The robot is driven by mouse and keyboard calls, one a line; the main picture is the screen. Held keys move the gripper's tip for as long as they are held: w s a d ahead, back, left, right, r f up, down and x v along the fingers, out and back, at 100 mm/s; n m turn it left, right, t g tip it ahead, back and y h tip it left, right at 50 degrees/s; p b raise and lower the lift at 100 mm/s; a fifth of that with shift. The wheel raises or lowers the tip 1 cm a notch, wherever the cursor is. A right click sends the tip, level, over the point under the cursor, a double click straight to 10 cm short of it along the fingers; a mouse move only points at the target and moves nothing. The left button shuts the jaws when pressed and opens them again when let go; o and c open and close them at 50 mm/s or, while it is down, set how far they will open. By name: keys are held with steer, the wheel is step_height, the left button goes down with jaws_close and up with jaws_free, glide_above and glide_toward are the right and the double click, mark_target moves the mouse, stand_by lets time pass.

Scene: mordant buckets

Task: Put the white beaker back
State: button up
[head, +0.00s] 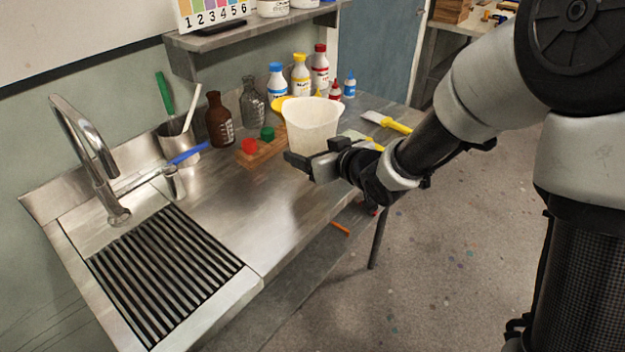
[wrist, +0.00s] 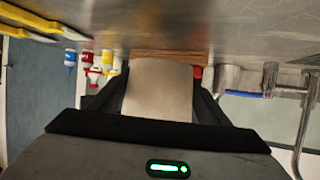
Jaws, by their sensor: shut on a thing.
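The white beaker (head: 312,124) is a translucent, wide-mouthed vessel, upright in the head view, above the metal counter (head: 225,195). My gripper (head: 312,166) is at its near side and shut on it. In the wrist view the beaker (wrist: 158,90) fills the space between the two dark fingers. The picture there is upside down, with the counter at the top. The beaker hides part of the counter behind it, and I cannot tell exactly how far its base is above the surface.
A wooden rack (head: 262,151) with red and green caps stands just left of the beaker. Brown (head: 218,120) and clear bottles, and several dye bottles (head: 300,76), stand behind. A yellow-handled scraper (head: 386,122) lies right. The counter's front left is clear beside the sink grate (head: 165,270).

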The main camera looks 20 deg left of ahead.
steer(key=shift+f+b, duration=0.55)
steer(key=shift+f, duration=2.2)
steer(key=shift+f, duration=0.1)
steer(key=shift+f, duration=0.15)
steer(key=o, duration=1.6)
